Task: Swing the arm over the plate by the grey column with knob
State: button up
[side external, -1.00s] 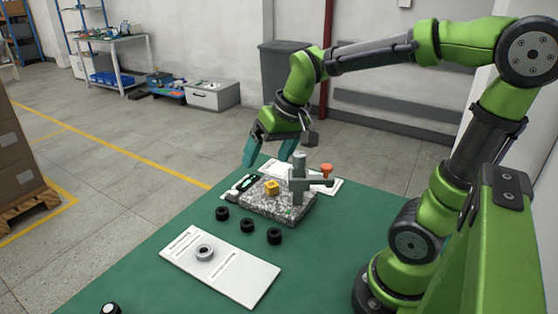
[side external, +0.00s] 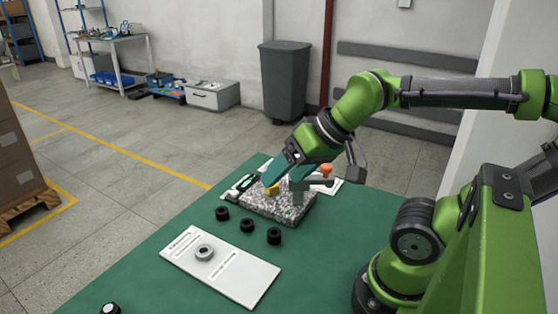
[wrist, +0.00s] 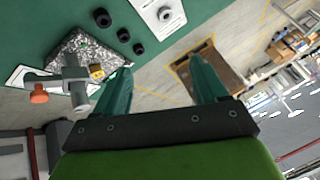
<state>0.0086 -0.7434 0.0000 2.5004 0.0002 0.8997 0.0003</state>
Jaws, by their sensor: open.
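A speckled grey plate (side external: 258,208) lies on the green table with a yellow block (side external: 272,188) on top. The grey column (side external: 297,192) stands at its right side, partly covered by my fingers. Its grey arm (side external: 320,181) points right, away from the plate, with an orange knob (side external: 326,169) at the outer end. In the wrist view the column (wrist: 76,92), knob (wrist: 39,94) and yellow block (wrist: 96,71) are left of my fingers. My gripper (side external: 280,177) is open and tilted, fingers pointing down-left, seen over the block and column; their empty gap shows in the wrist view (wrist: 162,80).
Several black rings (side external: 247,225) lie in front of the plate. A white board (side external: 245,283) with a grey ring (side external: 204,252) is nearer. A green-and-black item (side external: 243,183) sits at the plate's left edge. A white sheet lies behind.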

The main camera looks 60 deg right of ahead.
jog(key=shift+m+g+h, duration=0.6)
jog(key=shift+m+g, duration=0.2)
jog(key=shift+m, duration=0.1)
jog(key=w+d, duration=0.2)
jog(key=d, duration=0.1)
jog(key=w+d+r, duration=0.1)
jog(key=w+d, duration=0.2)
jog(key=shift+r, duration=0.1)
jog(key=shift+c, duration=0.5)
jog(key=shift+w+d+r+m+g, duration=0.9)
jog(key=shift+d+r+g, duration=0.65)
jog(key=shift+d, duration=2)
jog(key=shift+w+d+r+m+g, duration=0.55)
jog(key=shift+d+r+m+g, duration=0.95)
jog(key=shift+d, duration=2.05)
jog(key=shift+n+t+h, duration=0.25)
jog(key=shift+n+h, duration=0.05)
jog(key=shift+h, duration=0.1)
notch_tip(320, 180, down, 16)
jog(key=shift+f, duration=0.1)
jog(key=shift+c, duration=0.4)
grip_shut()
